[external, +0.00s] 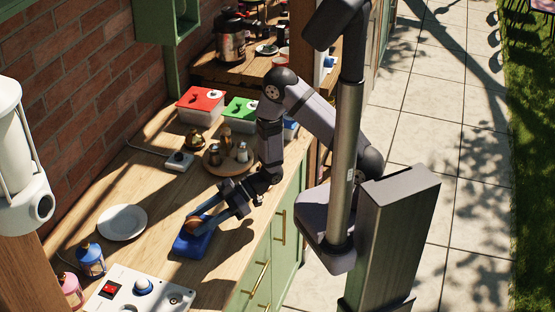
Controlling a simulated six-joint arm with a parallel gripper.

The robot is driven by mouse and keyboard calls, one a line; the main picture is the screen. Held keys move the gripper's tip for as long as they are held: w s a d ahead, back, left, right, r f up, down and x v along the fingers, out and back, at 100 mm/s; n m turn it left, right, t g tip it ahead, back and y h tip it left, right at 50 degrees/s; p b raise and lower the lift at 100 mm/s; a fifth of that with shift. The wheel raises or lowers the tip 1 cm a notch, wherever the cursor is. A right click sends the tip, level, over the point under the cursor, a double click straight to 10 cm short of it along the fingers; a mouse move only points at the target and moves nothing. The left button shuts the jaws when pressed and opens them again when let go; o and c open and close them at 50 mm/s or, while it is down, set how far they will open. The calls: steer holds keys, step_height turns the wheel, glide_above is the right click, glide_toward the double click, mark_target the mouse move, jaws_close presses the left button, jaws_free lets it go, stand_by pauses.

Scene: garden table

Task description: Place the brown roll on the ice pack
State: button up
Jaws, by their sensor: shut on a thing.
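The brown roll (193,223) is between the fingers of my gripper (199,221), which is shut on it. The blue ice pack (186,245) lies flat on the wooden counter directly below the roll. The roll is over the ice pack in the picture; whether it touches the pack or is held just above it I cannot tell. The gripper fingers reach in from the right and hide part of the roll and of the pack.
A white plate (122,222) lies left of the ice pack. A white panel (137,293) with a red switch and blue lantern (91,260) are at the front left. A round wooden board (214,166) with shakers stands behind.

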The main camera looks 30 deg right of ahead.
steer(key=shift+f, duration=0.2)
steer(key=o, duration=1)
steer(key=shift+r, duration=0.1)
steer(key=shift+r, duration=0.1)
steer(key=shift+b+v, duration=0.75)
steer(key=shift+v, duration=5.3)
